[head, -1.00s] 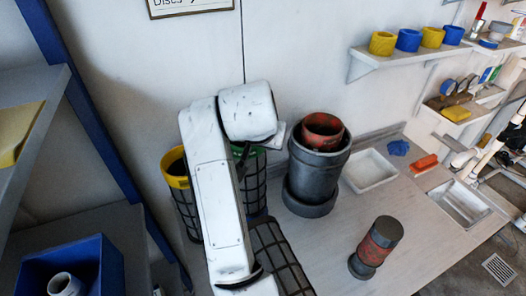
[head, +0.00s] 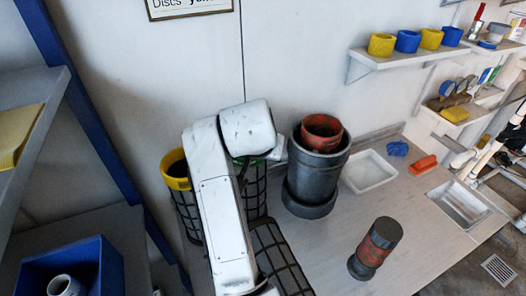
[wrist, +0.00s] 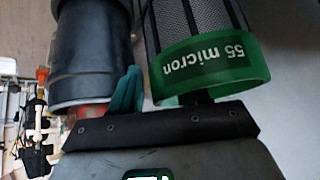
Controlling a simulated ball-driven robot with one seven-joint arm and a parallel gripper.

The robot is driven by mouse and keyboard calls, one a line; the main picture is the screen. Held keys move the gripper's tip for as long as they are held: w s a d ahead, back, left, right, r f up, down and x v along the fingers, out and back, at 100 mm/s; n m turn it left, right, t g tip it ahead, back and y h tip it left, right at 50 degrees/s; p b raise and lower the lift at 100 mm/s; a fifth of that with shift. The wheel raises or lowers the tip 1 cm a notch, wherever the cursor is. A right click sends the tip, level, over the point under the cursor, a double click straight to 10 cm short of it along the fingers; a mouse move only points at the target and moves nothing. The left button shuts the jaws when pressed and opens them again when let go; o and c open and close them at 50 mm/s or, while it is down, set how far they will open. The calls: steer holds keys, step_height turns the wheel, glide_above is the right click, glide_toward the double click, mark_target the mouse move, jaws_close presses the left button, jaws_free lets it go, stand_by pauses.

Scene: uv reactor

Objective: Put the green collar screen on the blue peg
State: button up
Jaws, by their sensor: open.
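The green collar screen is a dark mesh cylinder with a green collar (wrist: 212,72) marked "55 micron". It fills the upper right of the wrist view. In the head view its mesh (head: 254,196) stands behind my arm, with only a sliver of green rim showing. My gripper (wrist: 162,88) is open, close to the collar. A teal finger lies just left of the collar; the other finger is mostly hidden at or behind the collar. I cannot tell whether either touches it. I cannot make out a blue peg in either view.
A yellow collar screen (head: 175,178) stands left of my arm, and another mesh screen (head: 282,262) is below. A grey housing (head: 316,178) with a red ring (head: 321,132) stands close on the right. A white tray (head: 368,171) and red-black cylinder (head: 376,246) lie farther right.

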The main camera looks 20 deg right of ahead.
steer(key=b+v, duration=0.1)
steer(key=v, duration=1.1)
